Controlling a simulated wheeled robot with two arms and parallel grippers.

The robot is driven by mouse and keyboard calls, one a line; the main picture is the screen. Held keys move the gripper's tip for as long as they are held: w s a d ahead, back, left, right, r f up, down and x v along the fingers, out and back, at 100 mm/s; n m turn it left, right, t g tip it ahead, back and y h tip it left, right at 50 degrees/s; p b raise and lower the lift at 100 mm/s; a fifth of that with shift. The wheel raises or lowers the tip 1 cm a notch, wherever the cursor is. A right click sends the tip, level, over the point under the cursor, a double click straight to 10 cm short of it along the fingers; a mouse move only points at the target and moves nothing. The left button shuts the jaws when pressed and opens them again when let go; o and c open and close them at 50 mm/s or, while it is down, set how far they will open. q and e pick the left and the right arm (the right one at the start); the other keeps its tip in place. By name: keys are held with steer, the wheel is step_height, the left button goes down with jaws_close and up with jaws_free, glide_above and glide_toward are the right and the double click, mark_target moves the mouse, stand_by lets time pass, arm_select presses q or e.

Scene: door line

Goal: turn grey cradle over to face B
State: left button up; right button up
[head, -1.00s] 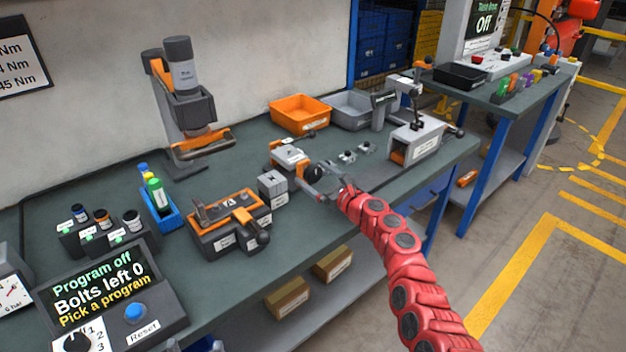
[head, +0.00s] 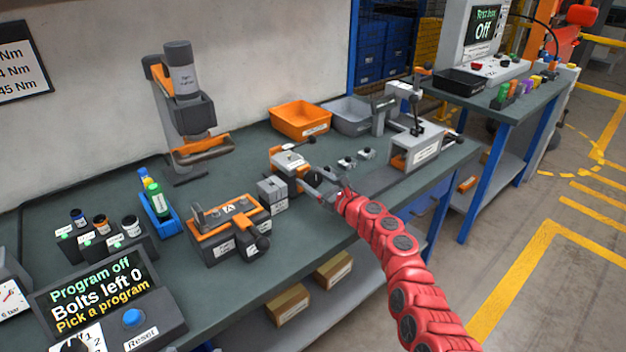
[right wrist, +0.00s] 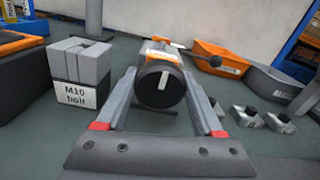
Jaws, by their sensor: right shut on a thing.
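The grey cradle (head: 290,160) stands towards the back middle of the bench, with a light grey top plate and orange parts. A round black knob (right wrist: 160,84) with a white mark close to upright faces my right wrist camera. In the head view the knob is small and partly covered by the gripper. My right gripper (head: 322,180) is at the knob, its two fingers on either side of it, shut on it. The knob hides most of the cradle in the right wrist view. I cannot read a face letter on this cradle. My left gripper is out of view.
An orange-topped fixture marked A (head: 228,210) and a grey M10 bolt block (right wrist: 82,72) are left of the cradle. Small black-topped pieces (head: 347,163) lie to its right. Orange (head: 300,117) and grey (head: 350,115) bins stand behind. A grey clamp stand (head: 415,150) is further right.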

steer(key=shift+n, duration=0.3)
steer(key=shift+f+n+b, duration=0.1)
steer(key=shift+n+b, duration=0.25)
steer(key=shift+n, duration=0.55)
steer(key=n+b, duration=0.1)
steer(key=n, duration=0.1)
steer(key=shift+a+n, duration=0.1)
steer(key=shift+n, duration=0.3)
steer(key=shift+n+b, duration=0.55)
steer(key=shift+n, duration=0.25)
steer(key=o, duration=1.4)
steer(key=shift+c, duration=0.2)
steer(key=shift+s, duration=0.1)
